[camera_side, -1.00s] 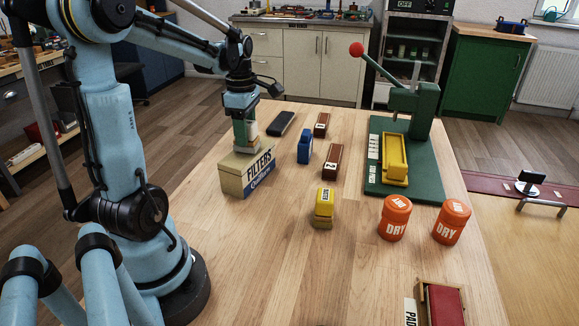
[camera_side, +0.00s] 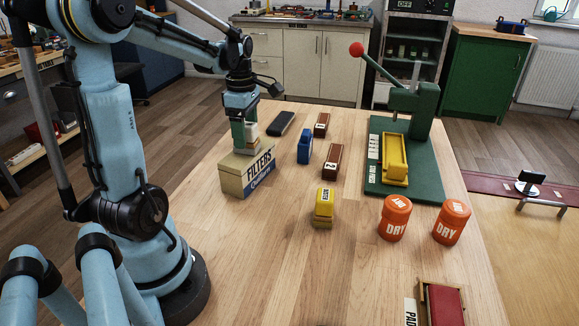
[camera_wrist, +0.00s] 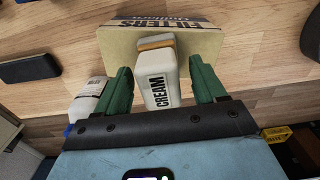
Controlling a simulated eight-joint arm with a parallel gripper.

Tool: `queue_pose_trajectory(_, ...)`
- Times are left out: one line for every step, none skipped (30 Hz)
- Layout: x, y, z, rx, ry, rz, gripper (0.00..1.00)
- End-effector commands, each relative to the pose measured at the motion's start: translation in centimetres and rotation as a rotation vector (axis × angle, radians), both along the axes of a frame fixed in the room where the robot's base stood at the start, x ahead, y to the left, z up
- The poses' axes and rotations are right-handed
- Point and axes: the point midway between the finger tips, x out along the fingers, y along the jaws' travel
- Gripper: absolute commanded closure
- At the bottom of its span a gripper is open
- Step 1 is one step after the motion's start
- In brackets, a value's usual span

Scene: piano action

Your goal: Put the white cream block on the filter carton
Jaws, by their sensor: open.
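The white cream block (camera_wrist: 157,90), lettered CREAM with a tan end, stands on the top of the filter carton (camera_wrist: 117,48) in the wrist view. In the side view the block (camera_side: 252,130) shows partly beside a green finger, above the tan and blue carton (camera_side: 247,177). My gripper (camera_wrist: 161,84) is open, its two green fingers on either side of the block with a gap visible at each side. In the side view my gripper (camera_side: 244,132) is over the carton. The block's contact with the carton is partly hidden.
A yellow block (camera_side: 324,207), two orange tins (camera_side: 395,218) and a green press (camera_side: 411,120) stand to the right. The table front is mostly clear.

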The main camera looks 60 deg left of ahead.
Motion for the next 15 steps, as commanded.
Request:
queue_pose_trajectory(0.0,0.0,0.5,0.000,0.000,0.000,0.30)
queue_pose_trajectory(0.0,0.0,0.8,0.000,0.000,0.000,0.30)
queue_pose_trajectory(0.0,0.0,1.3,0.000,0.000,0.000,0.30)
queue_pose_trajectory(0.0,0.0,1.7,0.000,0.000,0.000,0.30)
queue_pose_trajectory(0.0,0.0,2.2,0.000,0.000,0.000,0.30)
queue_pose_trajectory(0.0,0.0,2.9,0.000,0.000,0.000,0.30)
queue_pose_trajectory(0.0,0.0,3.4,0.000,0.000,0.000,0.30)
queue_pose_trajectory(0.0,0.0,3.9,0.000,0.000,0.000,0.30)
queue_pose_trajectory(0.0,0.0,4.6,0.000,0.000,0.000,0.30)
queue_pose_trajectory(0.0,0.0,5.1,0.000,0.000,0.000,0.30)
queue_pose_trajectory(0.0,0.0,5.6,0.000,0.000,0.000,0.30)
queue_pose_trajectory(0.0,0.0,6.3,0.000,0.000,0.000,0.30)
queue_pose_trajectory(0.0,0.0,6.7,0.000,0.000,0.000,0.30)
queue_pose_trajectory(0.0,0.0,7.2,0.000,0.000,0.000,0.30)
queue_pose_trajectory(0.0,0.0,7.9,0.000,0.000,0.000,0.30)
